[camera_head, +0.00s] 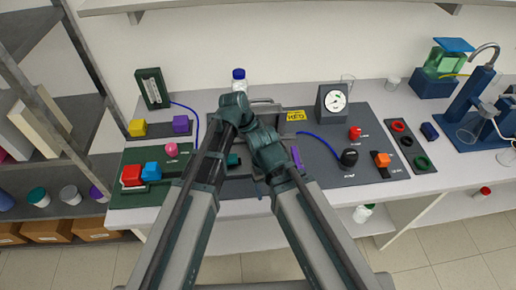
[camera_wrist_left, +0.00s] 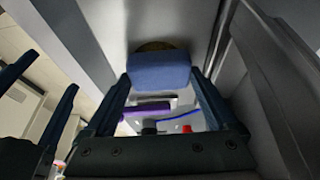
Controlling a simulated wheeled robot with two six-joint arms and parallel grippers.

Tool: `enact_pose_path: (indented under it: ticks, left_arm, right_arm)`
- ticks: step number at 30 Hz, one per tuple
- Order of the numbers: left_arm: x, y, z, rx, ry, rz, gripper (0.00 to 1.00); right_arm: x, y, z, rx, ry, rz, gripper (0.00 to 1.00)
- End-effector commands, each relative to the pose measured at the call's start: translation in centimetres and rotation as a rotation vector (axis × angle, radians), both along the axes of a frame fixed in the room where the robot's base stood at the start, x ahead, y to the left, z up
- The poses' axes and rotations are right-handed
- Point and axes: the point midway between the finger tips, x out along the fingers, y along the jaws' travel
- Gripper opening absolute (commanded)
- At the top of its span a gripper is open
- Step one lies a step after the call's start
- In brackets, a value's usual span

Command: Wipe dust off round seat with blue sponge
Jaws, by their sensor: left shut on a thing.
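The blue sponge (camera_wrist_left: 158,72) is between the fingers of my left gripper (camera_wrist_left: 160,80) in the left wrist view; the gripper is shut on it. Just past the sponge, the dark, brownish rim of the round seat (camera_wrist_left: 155,46) shows against a grey surface. The sponge covers most of the seat; I cannot tell whether they touch. Dust is not visible. My right gripper (camera_wrist_left: 50,72) appears at the left of this view, its fingers apart and empty. In the head view my arms hide both grippers, the sponge and the seat.
A grey wall (camera_wrist_left: 270,80) stands close on the right in the wrist view. In the head view, a gauge (camera_head: 333,102), a black knob (camera_head: 349,157) and a blue hose (camera_head: 320,143) lie right of my arms. A blue-capped bottle (camera_head: 239,80) stands behind them.

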Motion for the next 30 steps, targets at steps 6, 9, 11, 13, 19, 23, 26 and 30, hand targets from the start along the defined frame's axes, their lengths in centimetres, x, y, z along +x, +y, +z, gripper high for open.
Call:
enact_pose_path:
  ticks: [6,9,11,13,19,23,26,30]
  left_arm:
    - [0.0,-0.4,0.0,0.0,0.0,-0.001,0.47]
    - [0.1,-1.0,-0.1,0.0,-0.001,-0.002,0.47]
    - [0.1,-1.5,-0.1,-0.001,-0.001,-0.002,0.47]
    - [0.2,-2.2,-0.2,-0.001,-0.001,-0.002,0.47]
    - [0.3,-3.7,-0.3,-0.003,-0.001,-0.002,0.47]
    - [0.2,-3.9,-0.3,-0.003,-0.001,-0.001,0.47]
    - [0.0,-4.0,-0.2,-0.004,0.0,-0.002,0.47]
    - [-0.4,-3.9,-0.1,-0.003,0.0,-0.002,0.47]
  right_arm:
    - [0.0,0.0,0.0,0.0,0.0,0.0,0.71]
    - [0.0,0.0,-0.1,0.0,0.0,0.0,0.71]
    - [0.0,0.0,-0.2,0.0,0.0,0.0,0.71]
    - [0.0,0.0,-0.2,0.0,0.0,0.0,0.71]
    - [0.0,0.0,-0.3,0.0,0.0,0.0,0.71]
    - [0.0,0.0,-0.3,0.0,0.0,0.0,0.71]
    - [0.0,0.0,-0.2,0.0,0.0,0.0,0.71]
    - [0.0,0.0,-0.1,0.0,0.0,0.0,0.71]
